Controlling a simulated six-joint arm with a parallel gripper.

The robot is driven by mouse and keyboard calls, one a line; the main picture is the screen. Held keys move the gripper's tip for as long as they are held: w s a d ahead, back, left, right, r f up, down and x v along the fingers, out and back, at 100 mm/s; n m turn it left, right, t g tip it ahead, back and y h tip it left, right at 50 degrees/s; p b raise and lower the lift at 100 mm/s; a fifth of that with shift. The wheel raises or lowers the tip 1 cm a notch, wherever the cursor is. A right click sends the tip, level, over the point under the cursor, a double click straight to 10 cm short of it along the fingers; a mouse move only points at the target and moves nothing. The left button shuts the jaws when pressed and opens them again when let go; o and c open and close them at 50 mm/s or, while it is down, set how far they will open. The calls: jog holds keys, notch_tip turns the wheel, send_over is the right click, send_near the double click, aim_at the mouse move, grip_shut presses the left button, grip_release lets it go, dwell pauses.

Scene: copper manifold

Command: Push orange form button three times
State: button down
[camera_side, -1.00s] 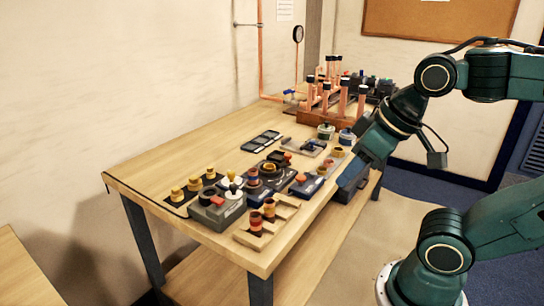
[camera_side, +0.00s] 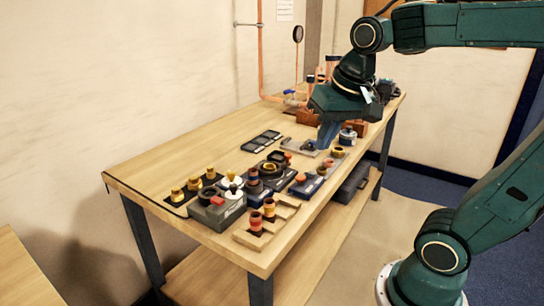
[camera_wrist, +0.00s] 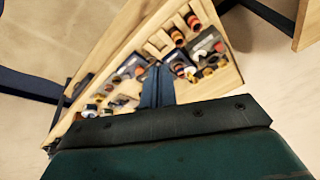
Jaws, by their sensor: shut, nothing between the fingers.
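Small orange-red buttons show on the bench in the side view. One sits on a dark blue box (camera_side: 306,187), with the orange button (camera_side: 300,178) on its top. A second reddish button (camera_side: 287,155) is farther back, and a third (camera_side: 217,201) is on a grey box at the front. I cannot tell a form label on any of them. My gripper (camera_side: 326,140) is shut and empty, pointing down above the back right part of the bench, apart from these buttons. In the wrist view its blue fingers (camera_wrist: 157,85) are together and hide part of the devices.
The wooden bench (camera_side: 180,157) is bare at its back left. Copper pipes (camera_side: 310,85) stand at the far end, partly behind my arm.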

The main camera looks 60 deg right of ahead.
jog(key=w+d+m+g, duration=0.2)
jog(key=w+d+m, duration=0.4)
jog(key=w, duration=0.1)
jog(key=m+g, duration=0.2)
jog(key=m, duration=0.4)
send_over(301, 176)
jog(key=shift+y, duration=0.3)
jog(key=shift+f, duration=2.25)
jog(key=shift+f, duration=0.15)
notch_tip(301, 176, down, 14)
jog(key=shift+r, duration=0.15)
